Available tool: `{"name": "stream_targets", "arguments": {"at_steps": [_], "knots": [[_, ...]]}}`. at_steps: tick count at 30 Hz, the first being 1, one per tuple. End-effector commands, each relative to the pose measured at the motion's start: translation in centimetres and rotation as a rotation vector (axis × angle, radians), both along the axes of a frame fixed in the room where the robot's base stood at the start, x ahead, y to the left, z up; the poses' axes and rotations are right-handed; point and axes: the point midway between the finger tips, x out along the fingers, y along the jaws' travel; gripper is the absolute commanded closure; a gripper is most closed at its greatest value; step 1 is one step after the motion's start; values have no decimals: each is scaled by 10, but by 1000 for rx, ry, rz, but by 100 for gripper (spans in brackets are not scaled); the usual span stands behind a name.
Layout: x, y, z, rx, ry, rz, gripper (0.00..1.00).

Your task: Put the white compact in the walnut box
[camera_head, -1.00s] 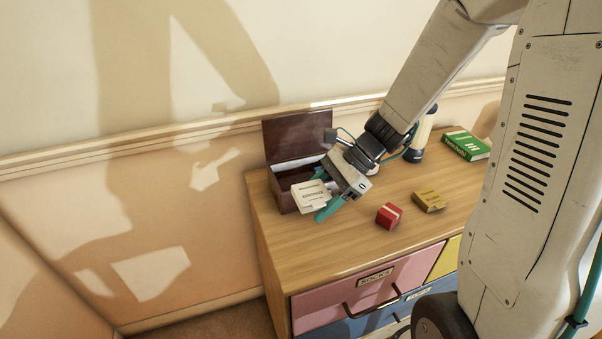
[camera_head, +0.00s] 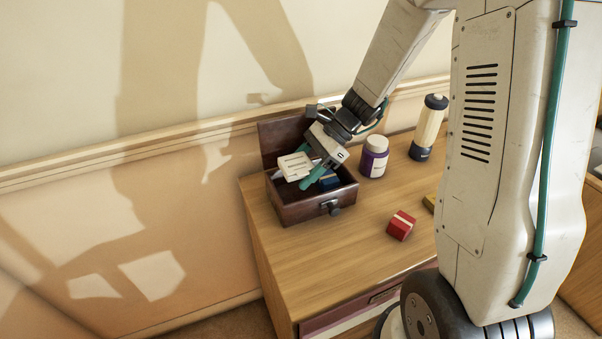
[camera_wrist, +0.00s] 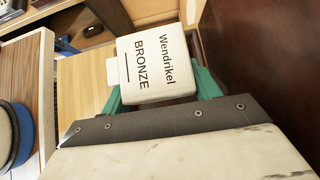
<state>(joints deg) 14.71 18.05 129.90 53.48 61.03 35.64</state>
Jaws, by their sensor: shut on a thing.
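The white compact (camera_head: 294,166) is held between the teal fingers of my gripper (camera_head: 304,177). In the wrist view the compact (camera_wrist: 155,62) shows the print "Wendrikel BRONZE", and my gripper (camera_wrist: 158,92) is shut on its sides. The walnut box (camera_head: 302,210) stands at the left back of the dresser top with its lid (camera_head: 280,140) raised. The compact is over the left back part of the box's opening, tilted. I cannot tell how far it is above the floor of the box. A blue item (camera_head: 328,181) lies inside the box at the right.
A purple jar with a white lid (camera_head: 374,160) stands right of the box, and a cream and dark bottle (camera_head: 428,128) farther right. A red box (camera_head: 401,225) lies in front. A yellow box (camera_head: 430,203) is partly hidden by my arm. The dresser's front left (camera_head: 290,265) is clear.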

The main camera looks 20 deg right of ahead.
Motion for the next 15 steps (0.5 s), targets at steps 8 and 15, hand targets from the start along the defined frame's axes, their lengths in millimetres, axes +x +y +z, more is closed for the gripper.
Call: {"name": "stream_targets", "arguments": {"at_steps": [8, 15], "knots": [[-2, -1, -27, 0, 3, -1, 67], [-2, -2, -29, 1, 4, -3, 67]]}}
